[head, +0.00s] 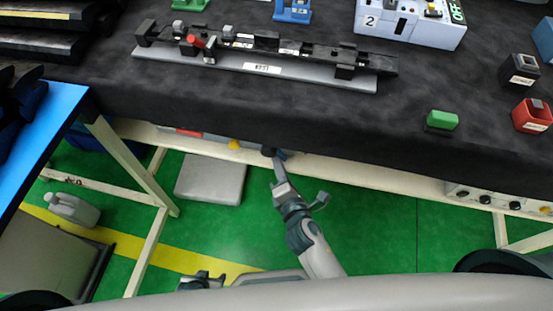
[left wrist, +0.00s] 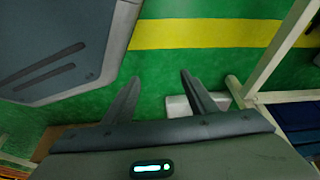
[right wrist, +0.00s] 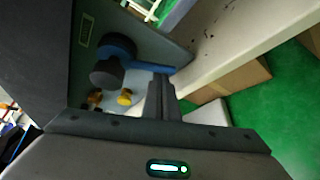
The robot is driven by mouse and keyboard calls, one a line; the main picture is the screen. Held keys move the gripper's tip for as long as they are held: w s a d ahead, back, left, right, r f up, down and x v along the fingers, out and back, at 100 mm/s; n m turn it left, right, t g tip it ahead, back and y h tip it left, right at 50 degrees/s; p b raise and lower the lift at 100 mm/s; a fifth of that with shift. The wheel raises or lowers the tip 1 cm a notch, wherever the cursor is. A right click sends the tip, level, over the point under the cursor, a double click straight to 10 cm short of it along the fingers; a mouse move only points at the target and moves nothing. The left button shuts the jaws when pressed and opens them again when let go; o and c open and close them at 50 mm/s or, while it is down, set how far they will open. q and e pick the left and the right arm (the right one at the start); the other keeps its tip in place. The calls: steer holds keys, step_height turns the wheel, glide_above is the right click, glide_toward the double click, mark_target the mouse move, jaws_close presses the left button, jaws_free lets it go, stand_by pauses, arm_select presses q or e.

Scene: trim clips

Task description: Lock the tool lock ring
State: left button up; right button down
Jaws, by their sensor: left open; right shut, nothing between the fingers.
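In the right wrist view a blue ring with a straight blue handle (right wrist: 148,67) sits around a dark round knob (right wrist: 106,74), under the table edge; I take it for the lock ring. The handle points right. My right gripper (right wrist: 161,80) is shut and empty, its fingertips close to the handle's end; I cannot tell whether they touch. In the head view the right gripper (head: 280,162) reaches up to the table's front edge, and the ring is mostly hidden there. My left gripper (head: 203,278) is open and empty, low above the floor; it also shows in the left wrist view (left wrist: 160,78).
The black-topped table (head: 330,115) carries a long fixture with a red lever (head: 196,42), a green block (head: 442,119) and a red box (head: 532,116). A blue-topped side table (head: 45,135) stands left. Orange knobs (right wrist: 125,97) sit below the ring.

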arm_select(q)
steer(key=w+d+r+t+h+p, duration=0.1)
steer(key=w+d+r+t+p, duration=0.2)
steer(key=d+r+t+p, duration=0.15)
arm_select(e)
steer(key=d+n+p, duration=0.1)
steer(key=r+n+g+h+p, duration=0.1)
steer(key=p, duration=0.1)
steer(key=shift+s+d+r, duration=0.3)
steer(key=shift+d, duration=0.05)
arm_select(q)
steer(key=s+a+f+g+p, duration=0.1)
steer(key=s+a+f+g, duration=0.1)
steer(key=s, duration=0.7)
steer(key=s+a+f+g+y+p, duration=0.1)
steer(key=s+a+f+g, duration=0.2)
steer(key=s, duration=0.6)
steer(key=shift+a+f+g+p, duration=0.15)
steer(key=shift+a+g+p, duration=0.4)
steer(key=shift+a, duration=0.65)
arm_select(e)
steer(key=shift+s+d+n+g+h, duration=0.1)
steer(key=shift+d+n+g+h, duration=0.25)
steer(key=shift+n+h, duration=0.25)
steer(key=shift+a, duration=0.2)
steer(key=shift+w+a+r, duration=0.1)
steer(key=shift+w+a, duration=0.15)
steer(key=shift+a, duration=0.35)
